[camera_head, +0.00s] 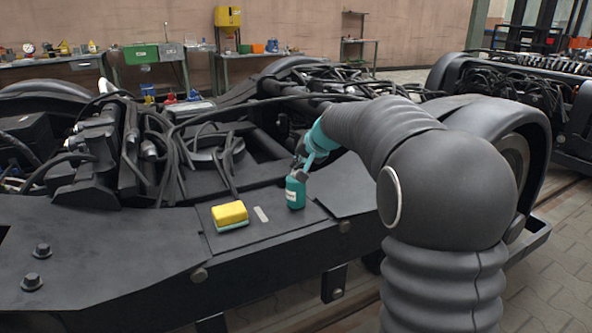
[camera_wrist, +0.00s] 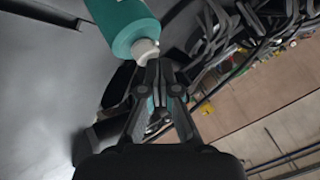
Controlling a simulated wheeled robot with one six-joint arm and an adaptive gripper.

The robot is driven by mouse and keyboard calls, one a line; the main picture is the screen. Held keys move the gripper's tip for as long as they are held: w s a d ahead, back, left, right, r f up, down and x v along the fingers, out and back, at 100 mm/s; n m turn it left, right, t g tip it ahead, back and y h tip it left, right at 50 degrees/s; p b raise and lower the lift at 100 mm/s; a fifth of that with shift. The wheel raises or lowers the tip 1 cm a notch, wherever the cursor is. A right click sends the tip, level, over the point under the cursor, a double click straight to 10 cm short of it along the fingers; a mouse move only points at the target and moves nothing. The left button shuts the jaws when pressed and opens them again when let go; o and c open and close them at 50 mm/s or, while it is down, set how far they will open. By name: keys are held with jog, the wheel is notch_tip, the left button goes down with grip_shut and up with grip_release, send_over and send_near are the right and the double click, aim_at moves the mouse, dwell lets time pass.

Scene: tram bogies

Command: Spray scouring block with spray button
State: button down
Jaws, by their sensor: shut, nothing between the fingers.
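The scouring block (camera_head: 230,213), yellow on top with a teal underside, lies on the flat dark plate of the bogie frame. The teal spray bottle (camera_head: 295,193) stands upright to its right. My gripper (camera_head: 301,158) is just above the bottle, at its top. In the wrist view the bottle body (camera_wrist: 122,22) and its pale neck (camera_wrist: 146,49) are at the upper middle. The closed fingers of my gripper (camera_wrist: 159,68) are right by the neck, with nothing seen between them. The spray button is hidden by the fingers; I cannot tell whether they touch it.
A small grey strip (camera_head: 261,214) lies between block and bottle. Hoses and cables (camera_head: 170,150) crowd the bogie behind and left. A rounded black wheel cover (camera_head: 500,118) is at the right. The front left plate (camera_head: 110,250) is mostly clear, with two bolts.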

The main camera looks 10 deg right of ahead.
dwell(0.3)
jog(key=shift+r+p, duration=0.7)
jog(key=shift+r, duration=0.25)
jog(key=shift+r+p, duration=1.9)
jog(key=shift+r, duration=0.65)
jog(key=shift+f, duration=0.15)
